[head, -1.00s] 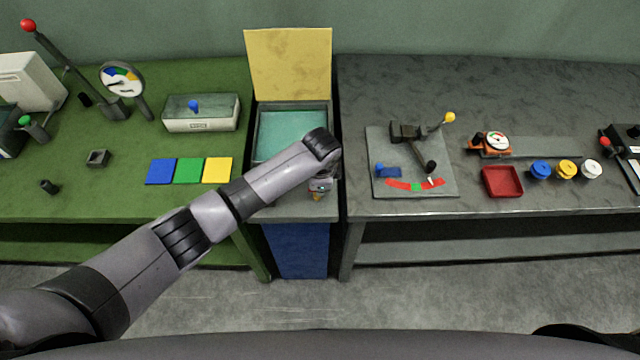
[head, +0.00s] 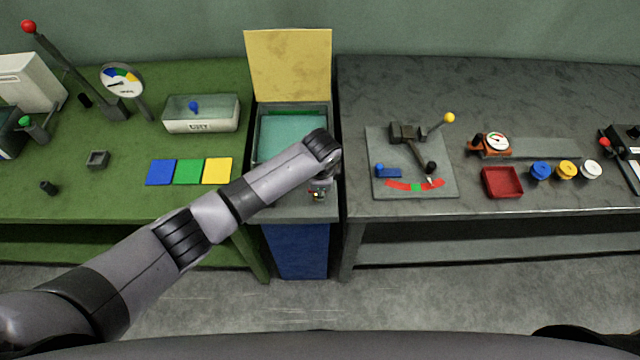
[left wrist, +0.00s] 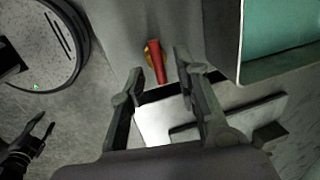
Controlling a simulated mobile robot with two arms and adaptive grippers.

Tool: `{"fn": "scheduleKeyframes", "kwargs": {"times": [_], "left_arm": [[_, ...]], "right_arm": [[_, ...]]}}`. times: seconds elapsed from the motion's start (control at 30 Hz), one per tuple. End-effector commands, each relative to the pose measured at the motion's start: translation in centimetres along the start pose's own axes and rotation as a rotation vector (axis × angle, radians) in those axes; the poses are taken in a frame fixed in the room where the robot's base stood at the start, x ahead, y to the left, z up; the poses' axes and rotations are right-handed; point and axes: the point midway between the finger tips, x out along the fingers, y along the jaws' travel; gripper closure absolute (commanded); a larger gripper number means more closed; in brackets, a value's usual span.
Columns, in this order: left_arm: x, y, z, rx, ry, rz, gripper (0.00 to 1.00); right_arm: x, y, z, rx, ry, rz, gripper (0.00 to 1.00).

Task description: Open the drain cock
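The drain cock (left wrist: 149,54) has a brass-yellow body and a red lever (left wrist: 157,64), on the grey front beside the tank with teal contents (left wrist: 285,35). In the head view the cock (head: 317,195) is small and partly covered by my left gripper (head: 321,186). In the left wrist view my left gripper (left wrist: 155,88) is open. The lever's free end points toward the gap between its fingers, and I see no grip on it. A black gripper, apparently my right one (left wrist: 47,120), shows at the lower left with its fingers apart.
The tank (head: 260,130) has its yellow lid (head: 289,65) raised, above a blue panel (head: 300,250). A green bench (head: 90,195) stands left and a grey bench (head: 400,75) right. A lever plate (head: 445,180) and a red tray (head: 502,182) are on the right bench.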

Motion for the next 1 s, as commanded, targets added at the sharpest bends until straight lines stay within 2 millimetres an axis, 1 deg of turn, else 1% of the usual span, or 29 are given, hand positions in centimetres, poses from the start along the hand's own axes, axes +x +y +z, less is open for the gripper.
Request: {"fn": "scheduleKeyframes", "kwargs": {"times": [0.07, 0.17, 0.27, 0.5, 0.6, 0.7, 0.8, 1.0], "left_arm": [[-0.3, 0.0, 0.0, 0.0, 0.001, -0.001, 0.7], [-1.4, -0.1, -0.1, 0.0, 0.003, -0.002, 0.7], [-3.1, -0.1, 0.0, 0.001, 0.003, -0.003, 0.7], [-8.4, -0.1, 0.0, 0.0, 0.002, -0.003, 0.7], [-10.0, -0.1, 0.0, 0.0, 0.002, -0.003, 0.7], [-11.2, -0.1, 0.0, 0.0, 0.001, -0.001, 0.7], [-11.8, -0.1, 0.0, -0.001, 0.001, -0.001, 0.7], [-12.0, 0.0, 0.0, -0.001, 0.0, 0.0, 0.7]], "right_arm": [[0.0, 0.1, 0.0, 0.0, 0.0, 0.001, 0.6], [0.0, 0.0, 0.0, 0.0, 0.0, 0.0, 0.6], [0.0, 0.0, 0.0, 0.0, 0.0, 0.0, 0.6], [0.0, -0.1, 0.0, 0.001, 0.0, -0.001, 0.6], [0.0, -0.1, 0.0, 0.001, 0.0, -0.001, 0.6], [0.0, -0.1, 0.0, 0.001, 0.0, -0.002, 0.6], [0.0, -0.1, 0.0, 0.001, 0.0, -0.002, 0.6], [0.0, -0.1, 0.0, 0.001, 0.0, -0.002, 0.6]]}}
